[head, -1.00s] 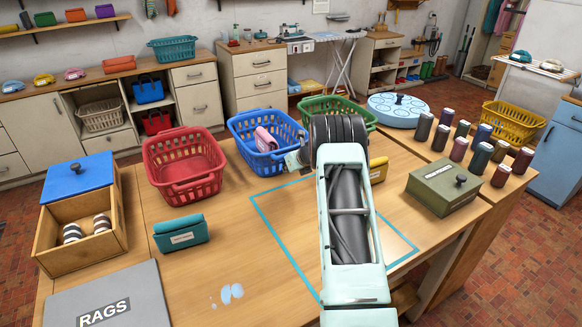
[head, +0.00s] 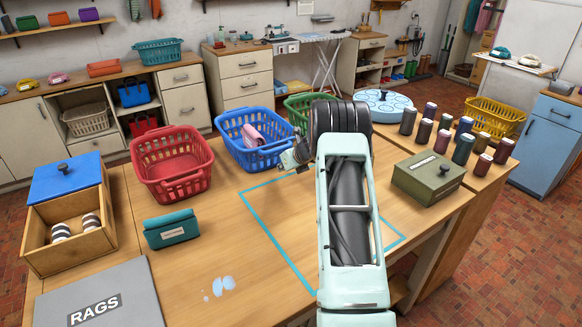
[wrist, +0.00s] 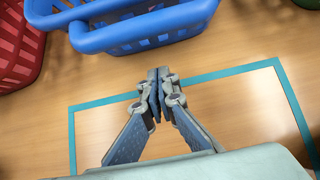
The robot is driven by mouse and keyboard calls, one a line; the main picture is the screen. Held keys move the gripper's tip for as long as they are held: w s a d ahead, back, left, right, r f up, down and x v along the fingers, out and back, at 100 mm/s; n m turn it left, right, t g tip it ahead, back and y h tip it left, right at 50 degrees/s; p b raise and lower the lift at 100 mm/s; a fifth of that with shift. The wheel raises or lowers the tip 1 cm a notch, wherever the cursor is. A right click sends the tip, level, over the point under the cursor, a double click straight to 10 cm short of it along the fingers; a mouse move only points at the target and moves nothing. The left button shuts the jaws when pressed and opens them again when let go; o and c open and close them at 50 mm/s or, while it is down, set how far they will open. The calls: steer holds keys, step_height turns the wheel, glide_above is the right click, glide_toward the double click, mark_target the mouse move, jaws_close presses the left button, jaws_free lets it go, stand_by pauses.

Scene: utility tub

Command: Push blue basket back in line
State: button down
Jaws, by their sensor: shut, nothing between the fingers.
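The blue basket (head: 228,146) stands on the wooden table between the red basket (head: 170,168) and the green basket (head: 297,105), with a pink cloth (head: 252,135) inside. In the wrist view the blue basket (wrist: 150,32) fills the top, with its near wall and handle facing my gripper. My gripper (wrist: 157,76) is shut and empty, pointing at this near wall. A small gap of bare wood seems to show between fingertips and basket. In the head view my gripper (head: 288,160) is at the basket's near right corner, and my arm hides part of the green basket.
A teal tape outline (head: 262,222) lies on the table under my arm. A teal pouch (head: 171,228), an open wooden box (head: 68,225) and a grey rags box (head: 100,298) are at left. A green box (head: 428,176) and several dark cylinders (head: 463,148) stand at right.

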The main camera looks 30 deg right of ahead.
steer(key=v, duration=0.7)
steer(key=shift+s+r+b, duration=0.2)
steer(key=shift+s+b, duration=0.05)
steer(key=shift+b, duration=0.2)
steer(key=shift+d, duration=0.1)
